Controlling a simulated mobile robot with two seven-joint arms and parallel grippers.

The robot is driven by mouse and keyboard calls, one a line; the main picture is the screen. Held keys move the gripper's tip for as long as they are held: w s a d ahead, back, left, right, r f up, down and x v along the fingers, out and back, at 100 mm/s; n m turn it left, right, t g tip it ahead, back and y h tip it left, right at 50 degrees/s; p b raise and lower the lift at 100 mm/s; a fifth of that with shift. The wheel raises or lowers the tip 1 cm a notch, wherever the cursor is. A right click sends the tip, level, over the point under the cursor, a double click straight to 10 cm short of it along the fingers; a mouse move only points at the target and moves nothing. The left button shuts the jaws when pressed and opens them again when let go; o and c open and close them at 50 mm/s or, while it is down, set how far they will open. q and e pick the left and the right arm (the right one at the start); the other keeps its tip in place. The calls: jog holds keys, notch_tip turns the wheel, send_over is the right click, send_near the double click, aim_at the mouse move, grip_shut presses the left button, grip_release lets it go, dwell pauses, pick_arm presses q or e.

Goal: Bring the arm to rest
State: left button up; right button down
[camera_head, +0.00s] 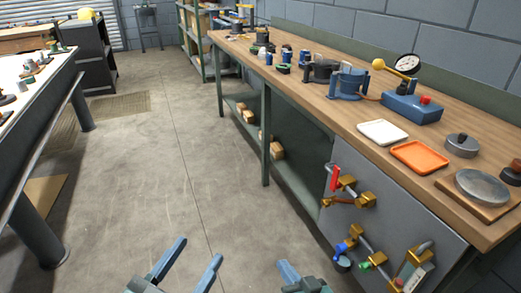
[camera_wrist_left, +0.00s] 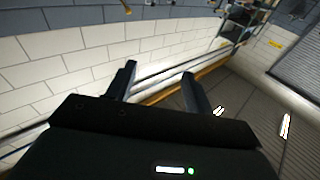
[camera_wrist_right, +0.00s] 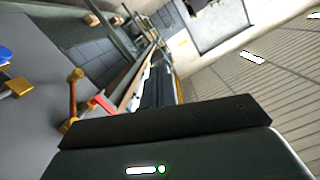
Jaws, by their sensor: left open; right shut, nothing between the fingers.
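My left gripper (camera_head: 189,265) is low in the head view, above the floor left of the bench. Its two fingers are apart with nothing between them; they also show apart in the left wrist view (camera_wrist_left: 160,82). My right gripper (camera_head: 288,272) is at the bottom of the head view, beside the grey panel under the bench. Its fingers are together and empty, and they also show together in the right wrist view (camera_wrist_right: 158,88). Neither gripper touches anything that I can see.
The wooden bench (camera_head: 440,171) runs along the right, with an orange tray (camera_head: 420,157), a white tray (camera_head: 382,132) and blue housings (camera_head: 347,84). Valves and pipes (camera_head: 345,183) stick out from the panel near my right gripper. A table (camera_head: 40,85) stands left. The floor between is clear.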

pick_arm(q)
jog(key=s+a+f+n+g+y, duration=0.1)
jog(key=a+f+n+g+y, duration=0.1)
jog(key=f, duration=0.5)
jog(key=s+a+f+n+g+y, duration=0.1)
jog(key=s+a+f+g+y, duration=0.15)
jog(key=f, duration=0.55)
notch_tip(320, 180, up, 4)
jog(key=g+p, duration=0.1)
jog(key=p, duration=0.6)
jog(key=g+p, duration=0.1)
jog(key=p, duration=0.6)
jog(key=shift+w+r+g+y, duration=0.1)
jog(key=shift+w+g+y, duration=0.05)
jog(key=shift+g+y, duration=0.15)
pick_arm(e)
jog(key=s+d+r+n+g+h, duration=0.1)
jog(key=s+d+r+g, duration=0.1)
jog(key=s, duration=0.4)
jog(key=s+d+r+n+g+h, duration=0.1)
jog(key=s+d+r+g+h, duration=0.1)
jog(key=s+d+r, duration=0.3)
notch_tip(320, 180, up, 2)
jog(key=shift+s+d+r, duration=0.2)
jog(key=shift+s+d, duration=0.05)
jog(key=shift+s, duration=0.8)
jog(key=shift+f, duration=0.15)
pick_arm(q)
jog(key=shift+d, duration=0.1)
